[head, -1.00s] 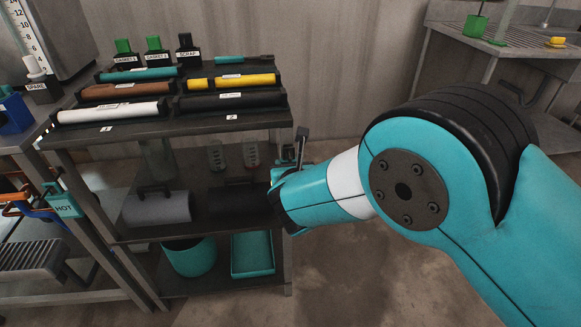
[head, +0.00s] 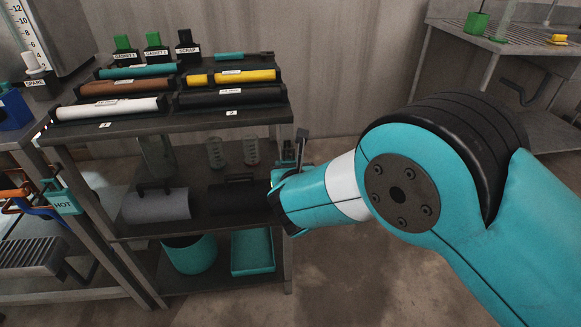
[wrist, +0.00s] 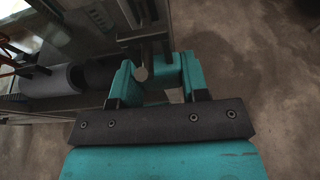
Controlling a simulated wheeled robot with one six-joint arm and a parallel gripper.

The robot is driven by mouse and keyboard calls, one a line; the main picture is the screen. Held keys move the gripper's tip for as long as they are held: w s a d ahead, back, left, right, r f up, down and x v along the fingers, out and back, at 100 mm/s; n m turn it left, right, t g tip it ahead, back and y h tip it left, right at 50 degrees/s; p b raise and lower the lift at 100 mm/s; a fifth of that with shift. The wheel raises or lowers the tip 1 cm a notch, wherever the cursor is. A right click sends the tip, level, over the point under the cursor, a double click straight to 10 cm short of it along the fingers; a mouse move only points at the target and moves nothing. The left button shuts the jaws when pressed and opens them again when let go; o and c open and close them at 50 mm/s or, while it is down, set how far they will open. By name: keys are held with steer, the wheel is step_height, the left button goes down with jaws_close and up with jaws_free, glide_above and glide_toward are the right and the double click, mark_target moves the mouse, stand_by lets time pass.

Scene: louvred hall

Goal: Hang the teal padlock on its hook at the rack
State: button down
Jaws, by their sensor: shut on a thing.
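My gripper (wrist: 158,88) is shut on a teal thing (wrist: 165,73), which looks like the teal padlock; the fingers cover much of it, and its shackle is not clear. In the head view my gripper sits at the rack's right front post, mostly hidden by my own arm. In the wrist view a dark bracket with a round grey end (wrist: 141,73), perhaps the hook, lies right at the held thing. I cannot tell whether they touch or whether the shackle is around it.
The rack (head: 150,126) holds labelled rolls on top, a grey cylinder (head: 160,206) on the middle shelf, and a teal bucket (head: 190,255) and tray (head: 253,252) below. Floor right of the rack is clear.

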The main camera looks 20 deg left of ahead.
stand_by(0.3)
steer(key=c, duration=0.5)
jaws_free()
steer(key=shift+c, duration=0.2)
steer(key=f+p+v, duration=0.1)
steer(key=p+v, duration=0.1)
steer(key=v, duration=0.5)
steer(key=shift+s+p, duration=0.25)
steer(key=shift+p, duration=0.15)
